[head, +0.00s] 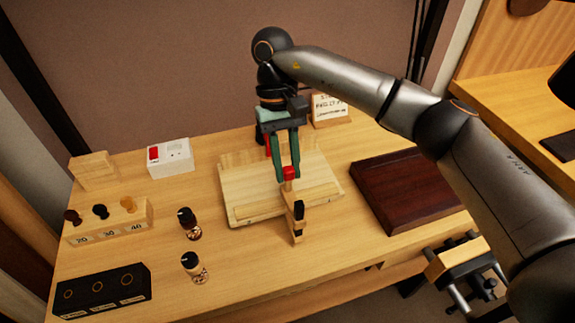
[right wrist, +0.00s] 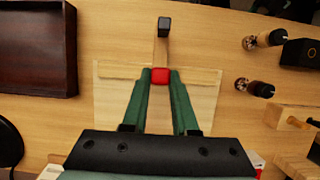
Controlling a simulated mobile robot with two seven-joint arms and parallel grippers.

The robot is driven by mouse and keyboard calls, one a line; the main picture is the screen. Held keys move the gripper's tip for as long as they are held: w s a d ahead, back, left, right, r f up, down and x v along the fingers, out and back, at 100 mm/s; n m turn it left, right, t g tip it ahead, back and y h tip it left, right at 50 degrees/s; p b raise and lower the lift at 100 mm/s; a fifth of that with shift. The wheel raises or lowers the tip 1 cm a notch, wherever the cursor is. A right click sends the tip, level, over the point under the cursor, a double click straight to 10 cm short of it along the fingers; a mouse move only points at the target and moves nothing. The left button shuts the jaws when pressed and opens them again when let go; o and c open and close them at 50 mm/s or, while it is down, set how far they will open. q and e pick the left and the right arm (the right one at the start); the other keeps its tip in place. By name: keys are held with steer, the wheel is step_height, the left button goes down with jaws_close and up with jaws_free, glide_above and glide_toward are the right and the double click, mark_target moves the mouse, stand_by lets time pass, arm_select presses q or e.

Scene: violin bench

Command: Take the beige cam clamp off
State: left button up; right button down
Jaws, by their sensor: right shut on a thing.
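The beige cam clamp (head: 292,217) is a slim wooden piece with dark parts, at the front edge of a pale wooden board (head: 240,179). In the right wrist view the clamp (right wrist: 161,50) runs away from the fingertips to a dark end. The fingertips (right wrist: 160,76) press on both sides of this red piece. Whether the clamp still touches the board is hard to tell. My left gripper is not in view.
A dark reddish-brown tray (head: 408,190) lies right of the board. Two small dark-topped jars (head: 189,223) stand to the left. Beyond them are a numbered peg block (head: 110,228), a black block (head: 102,290) and a white switch box (head: 170,158). The front middle of the bench is clear.

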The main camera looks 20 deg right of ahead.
steer(key=c, duration=0.7)
jaws_free()
steer(key=p+v, duration=0.3)
steer(key=v, duration=0.9)
steer(key=shift+r, duration=0.25)
